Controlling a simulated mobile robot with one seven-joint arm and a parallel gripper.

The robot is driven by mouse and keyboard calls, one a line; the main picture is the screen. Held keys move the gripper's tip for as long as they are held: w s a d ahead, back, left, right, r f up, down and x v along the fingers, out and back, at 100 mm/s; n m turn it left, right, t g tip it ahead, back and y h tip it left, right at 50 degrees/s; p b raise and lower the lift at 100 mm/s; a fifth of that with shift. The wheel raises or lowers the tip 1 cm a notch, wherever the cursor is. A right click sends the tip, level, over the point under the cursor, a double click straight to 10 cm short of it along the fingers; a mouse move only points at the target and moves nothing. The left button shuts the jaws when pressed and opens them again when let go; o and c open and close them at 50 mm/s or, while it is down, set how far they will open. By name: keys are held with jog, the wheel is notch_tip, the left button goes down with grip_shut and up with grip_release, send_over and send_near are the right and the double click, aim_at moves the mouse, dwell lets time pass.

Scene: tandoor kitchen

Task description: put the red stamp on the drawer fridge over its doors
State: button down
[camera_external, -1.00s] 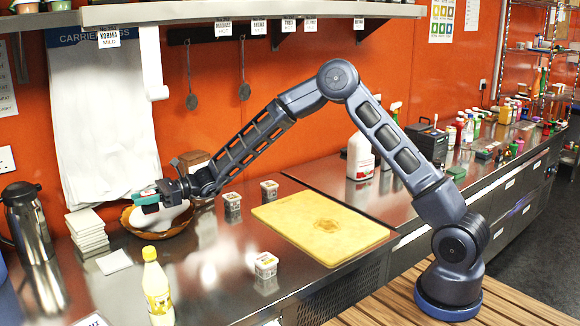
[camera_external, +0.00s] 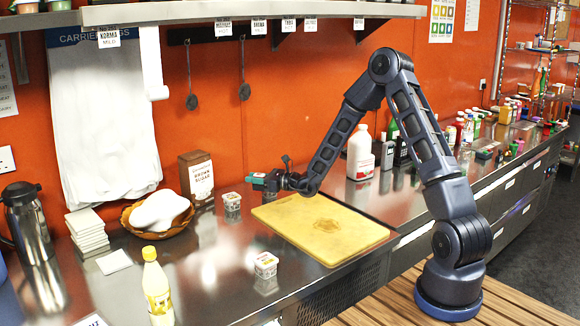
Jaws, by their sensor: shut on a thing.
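My gripper (camera_external: 258,181) is in the air near the left end of the yellow board, above the steel counter. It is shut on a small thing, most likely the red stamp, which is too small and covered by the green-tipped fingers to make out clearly. The drawer fridge seems to be the steel counter unit at the right, with pale-labelled fronts (camera_external: 511,183) along its front side.
A yellow board (camera_external: 330,236) lies on the near counter. A white jug (camera_external: 361,153) and several bottles crowd the counter's back.

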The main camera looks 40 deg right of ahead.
jog(key=s+d+f+m+t+h, duration=0.1)
jog(key=s+d+m+h, duration=0.1)
jog(key=d, duration=0.5)
jog(key=s+d+f+m+t+h, duration=0.1)
jog(key=d+f+h, duration=0.1)
jog(key=d, duration=0.6)
jog(key=shift+s+m+t+h, duration=0.3)
jog(key=shift+s+m+h, duration=0.1)
jog(key=shift+h, duration=0.3)
jog(key=shift+d, duration=0.1)
jog(key=shift+r, duration=0.1)
